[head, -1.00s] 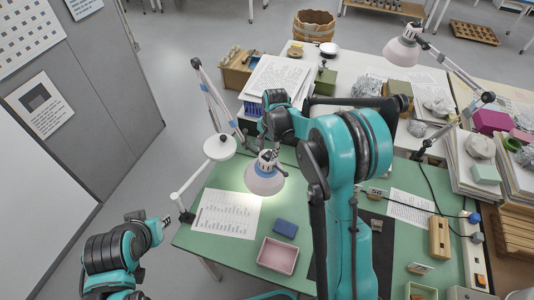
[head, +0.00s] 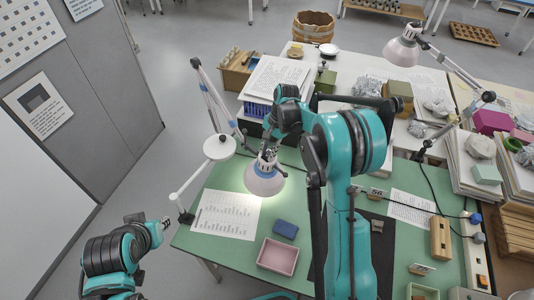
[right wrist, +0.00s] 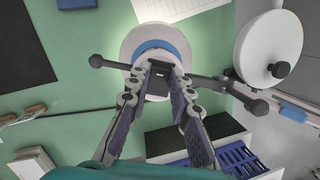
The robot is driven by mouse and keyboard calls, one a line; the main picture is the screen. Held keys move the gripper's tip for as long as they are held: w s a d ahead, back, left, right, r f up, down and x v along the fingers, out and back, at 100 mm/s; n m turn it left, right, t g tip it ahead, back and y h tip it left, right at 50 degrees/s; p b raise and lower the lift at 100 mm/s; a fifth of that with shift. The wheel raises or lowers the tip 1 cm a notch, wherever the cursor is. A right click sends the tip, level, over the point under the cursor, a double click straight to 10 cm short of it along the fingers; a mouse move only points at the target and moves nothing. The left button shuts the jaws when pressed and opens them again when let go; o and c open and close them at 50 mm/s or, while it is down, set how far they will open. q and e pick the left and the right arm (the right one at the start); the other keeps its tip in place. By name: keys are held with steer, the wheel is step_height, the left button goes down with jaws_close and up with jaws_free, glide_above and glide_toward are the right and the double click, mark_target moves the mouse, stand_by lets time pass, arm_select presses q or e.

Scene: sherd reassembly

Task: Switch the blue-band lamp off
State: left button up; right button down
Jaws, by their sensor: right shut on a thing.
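The blue-band lamp (head: 264,180) has a pale shade with a blue band and hangs over the green table. A bright patch lies under and around it, so it looks lit. In the right wrist view its shade and blue band (right wrist: 158,46) are straight ahead. My right gripper (head: 268,156) is at the top of this lamp. In the right wrist view its fingertips (right wrist: 162,70) are closed on the lamp's top part, just above the band. The fingers hide the exact part held. My left gripper (head: 163,222) is off the table's left edge, away from the lamp; its fingers are too small to judge.
A white round lamp head (head: 219,147) is close left of the blue-band lamp. Another lamp (head: 402,50) stands at the back right. A pink tray (head: 278,257), a blue block (head: 285,229) and a printed sheet (head: 225,214) lie on the green table. Paper stacks crowd the back.

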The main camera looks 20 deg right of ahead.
steer(key=shift+w+d+f+g+y+b, duration=0.25)
steer(key=shift+d+g+y+b, duration=0.15)
steer(key=shift+g+y, duration=0.3)
steer(key=shift+r+y, duration=0.2)
steer(key=shift+y, duration=0.2)
steer(key=c, duration=1.4)
jaws_free()
steer(key=shift+o, duration=0.2)
steer(key=v, duration=1.2)
steer(key=shift+a, duration=0.15)
